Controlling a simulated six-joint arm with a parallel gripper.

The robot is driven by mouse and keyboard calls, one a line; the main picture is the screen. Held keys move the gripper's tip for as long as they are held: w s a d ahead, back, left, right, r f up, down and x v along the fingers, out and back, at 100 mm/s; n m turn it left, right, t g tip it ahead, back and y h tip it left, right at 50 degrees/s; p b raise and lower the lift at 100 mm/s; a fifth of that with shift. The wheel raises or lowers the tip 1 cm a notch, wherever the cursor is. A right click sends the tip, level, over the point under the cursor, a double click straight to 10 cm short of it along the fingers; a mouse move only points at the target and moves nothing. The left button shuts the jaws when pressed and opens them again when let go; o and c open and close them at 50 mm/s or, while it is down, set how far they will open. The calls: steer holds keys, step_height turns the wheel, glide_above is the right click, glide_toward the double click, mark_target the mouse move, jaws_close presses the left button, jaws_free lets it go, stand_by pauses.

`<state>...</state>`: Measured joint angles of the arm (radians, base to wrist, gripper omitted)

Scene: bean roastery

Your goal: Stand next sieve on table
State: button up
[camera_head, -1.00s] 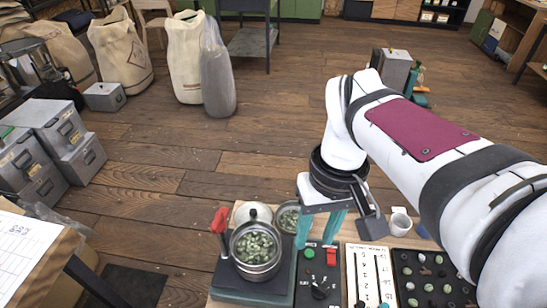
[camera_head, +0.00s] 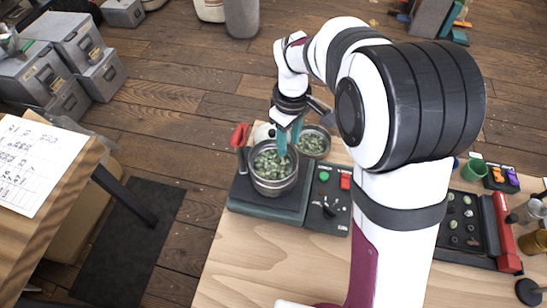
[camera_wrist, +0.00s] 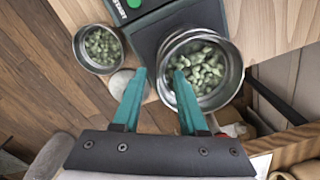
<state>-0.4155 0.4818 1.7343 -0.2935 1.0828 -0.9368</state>
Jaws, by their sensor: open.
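A round metal sieve (camera_head: 273,187) with green beans sits on a dark green machine (camera_head: 244,200); rims in the wrist view suggest it is stacked on another. The sieve also shows in the wrist view (camera_wrist: 237,75). My gripper (camera_head: 289,142) points down at its far right edge, open and empty. In the wrist view my gripper (camera_wrist: 160,75) has one teal finger outside the sieve wall and the other over the beans, with the rim between them. I cannot tell how deep the fingertips are. Another sieve (camera_head: 315,142) with beans stands behind, on the table (camera_head: 225,270).
A red-handled part (camera_head: 240,137) rises at the machine's left. A panel with a knob (camera_head: 329,208) and green and red buttons adjoins it. A dark sample tray (camera_head: 462,222) lies right, beyond my arm. Bare table lies in front of the machine.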

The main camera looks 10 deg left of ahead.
steer(key=shift+f, duration=0.5)
jaws_close()
steer(key=shift+r, duration=0.1)
